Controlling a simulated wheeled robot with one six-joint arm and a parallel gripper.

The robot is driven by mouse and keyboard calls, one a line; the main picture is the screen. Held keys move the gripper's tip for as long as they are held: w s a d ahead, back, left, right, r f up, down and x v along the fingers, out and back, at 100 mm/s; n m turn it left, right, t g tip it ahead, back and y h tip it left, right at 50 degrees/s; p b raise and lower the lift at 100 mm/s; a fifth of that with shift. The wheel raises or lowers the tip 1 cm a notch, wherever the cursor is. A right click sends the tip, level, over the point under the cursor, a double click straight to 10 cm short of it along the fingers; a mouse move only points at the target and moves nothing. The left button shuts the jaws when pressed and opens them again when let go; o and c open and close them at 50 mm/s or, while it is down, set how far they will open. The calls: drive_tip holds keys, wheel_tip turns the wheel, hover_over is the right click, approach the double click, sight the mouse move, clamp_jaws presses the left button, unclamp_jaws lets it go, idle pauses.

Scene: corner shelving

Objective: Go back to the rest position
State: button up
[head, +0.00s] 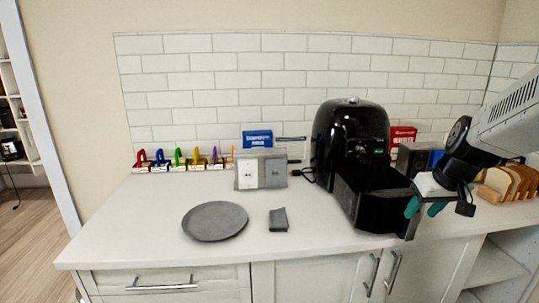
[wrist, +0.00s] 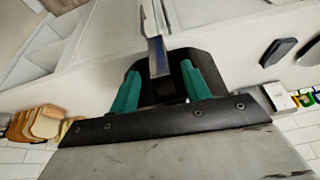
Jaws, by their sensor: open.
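My gripper (head: 424,208) is at the right in the head view, over the front of the counter. Its two teal fingers are apart. In the wrist view, my gripper (wrist: 160,72) shows its fingers spread, with a silver handle-like bar (wrist: 157,55) and a dark shape seen between and beyond them. I cannot tell how far the fingers are from these. The black air fryer (head: 350,140) stands at the back of the counter. Its black drawer (head: 375,207) is pulled out toward the front, just left of my gripper. My forearm hides part of the right side.
The white counter (head: 325,235) holds a grey plate (head: 215,221), a small dark grey block (head: 278,220) and a socket box (head: 261,170). Bread slices (head: 510,182) stand at the right, behind my gripper. Cabinet handles (head: 393,272) stick out below. The counter's left front is clear.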

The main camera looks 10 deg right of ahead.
drive_tip(key=s+a+r+g, duration=0.1)
drive_tip(key=s+a, duration=0.7)
drive_tip(key=s, duration=0.3)
drive_tip(key=s+a+r+g, duration=0.1)
drive_tip(key=s+a+r, duration=0.1)
drive_tip(key=s+a, duration=0.5)
drive_tip(key=shift+s+a+r+n+g, duration=0.15)
drive_tip(key=shift+s+a+n+g, duration=0.2)
drive_tip(key=shift+s, duration=1.8)
